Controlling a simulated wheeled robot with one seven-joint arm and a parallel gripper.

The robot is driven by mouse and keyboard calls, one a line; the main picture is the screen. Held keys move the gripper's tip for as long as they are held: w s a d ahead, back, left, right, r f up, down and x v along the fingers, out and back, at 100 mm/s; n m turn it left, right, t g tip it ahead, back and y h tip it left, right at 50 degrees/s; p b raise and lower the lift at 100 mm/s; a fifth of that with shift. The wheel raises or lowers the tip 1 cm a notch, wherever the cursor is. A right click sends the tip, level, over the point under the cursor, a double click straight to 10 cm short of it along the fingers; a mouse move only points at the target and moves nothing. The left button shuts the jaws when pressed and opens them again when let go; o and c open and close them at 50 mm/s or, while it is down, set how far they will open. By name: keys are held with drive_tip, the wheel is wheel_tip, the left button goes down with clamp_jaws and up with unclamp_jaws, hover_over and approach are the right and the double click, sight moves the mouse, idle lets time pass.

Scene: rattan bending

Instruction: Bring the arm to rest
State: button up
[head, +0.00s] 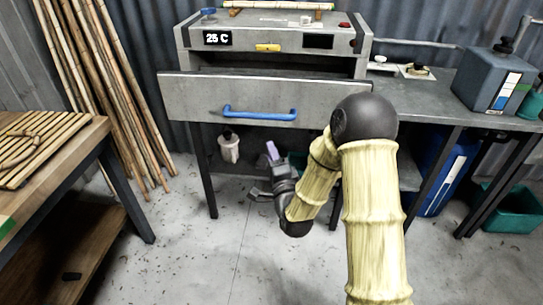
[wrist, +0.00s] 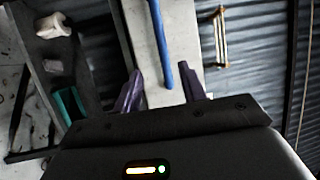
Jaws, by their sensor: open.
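My gripper (head: 262,172) hangs at the end of my bent arm, in front of the grey bench and below the drawer front, in the head view. Its purple fingers are spread apart with nothing between them. In the wrist view the open fingers (wrist: 160,88) show on either side of a blue bar handle (wrist: 160,45), which lies beyond them. In the head view, the gripper is clear of this blue handle (head: 260,112), low and to its right.
The grey drawer front (head: 185,98) stands forward of the heating unit (head: 225,60), which reads 25 C. A wooden table (head: 85,140) stands left, with bamboo poles (head: 100,75) behind. A blue-grey canister (head: 490,80) is on the right bench. The floor in front is clear.

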idle(0.3)
drive_tip(key=s+d+f+n+g+h, duration=0.1)
drive_tip(key=s+d+n+g+h, duration=0.1)
drive_tip(key=s+d+n+g, duration=0.45)
drive_tip(key=s+d+f+n+g+h, duration=0.1)
drive_tip(key=s+d+f+n+g, duration=0.3)
drive_tip(key=s, duration=0.6)
drive_tip(key=s+d+r+n+g+h, duration=0.1)
drive_tip(key=s+d+n+g+h, duration=0.1)
drive_tip(key=s+n+g, duration=0.35)
wheel_tip(320, 180, up, 17)
drive_tip(key=s+m+p, duration=0.1)
drive_tip(key=s+p, duration=0.1)
drive_tip(key=p, duration=1.5)
drive_tip(key=shift+s+a+m+g, duration=0.2)
drive_tip(key=shift+s+m+g, duration=0.1)
drive_tip(key=shift+g, duration=0.1)
drive_tip(key=shift+f, duration=0.15)
